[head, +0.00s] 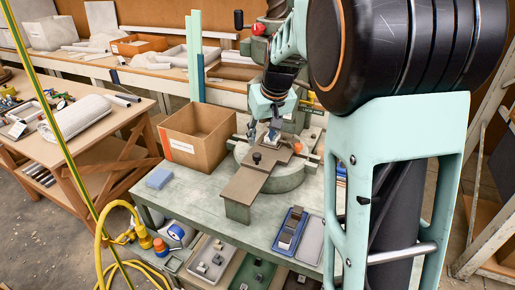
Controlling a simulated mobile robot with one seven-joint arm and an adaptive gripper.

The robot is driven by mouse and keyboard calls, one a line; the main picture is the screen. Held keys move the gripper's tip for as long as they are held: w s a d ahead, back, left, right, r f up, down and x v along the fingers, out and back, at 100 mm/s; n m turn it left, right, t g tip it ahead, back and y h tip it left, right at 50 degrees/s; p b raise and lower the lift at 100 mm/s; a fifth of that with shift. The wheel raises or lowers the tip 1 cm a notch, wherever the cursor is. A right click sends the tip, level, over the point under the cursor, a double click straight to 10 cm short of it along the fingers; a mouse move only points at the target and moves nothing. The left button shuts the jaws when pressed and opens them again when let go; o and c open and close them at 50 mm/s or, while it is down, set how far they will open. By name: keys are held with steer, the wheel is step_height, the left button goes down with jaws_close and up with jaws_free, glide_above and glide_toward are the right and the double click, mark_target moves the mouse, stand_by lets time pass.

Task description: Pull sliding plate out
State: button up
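The sliding plate (245,184) is a flat brown-grey bar on the fly press. It runs from under the press head toward the front left, its near end over a grey block. A small dark knob (257,158) stands up from its upper part. The round grey press base (287,178) lies beneath and to the right. My gripper (272,135) points down just above and behind the knob, apart from it as far as I can see. Its fingertips are small and partly lost against the press, so their opening is unclear.
A cardboard box (198,138) stands left of the press on the grey-green bench (180,200). A blue tray (290,232) with metal blocks and a grey tray (311,240) sit at the front right. Bench space left of the plate is clear.

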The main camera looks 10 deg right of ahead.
mark_target(257, 154)
steer(key=x, duration=0.9)
steer(key=shift+w+f, duration=0.15)
steer(key=shift+f, duration=0.2)
jaws_close()
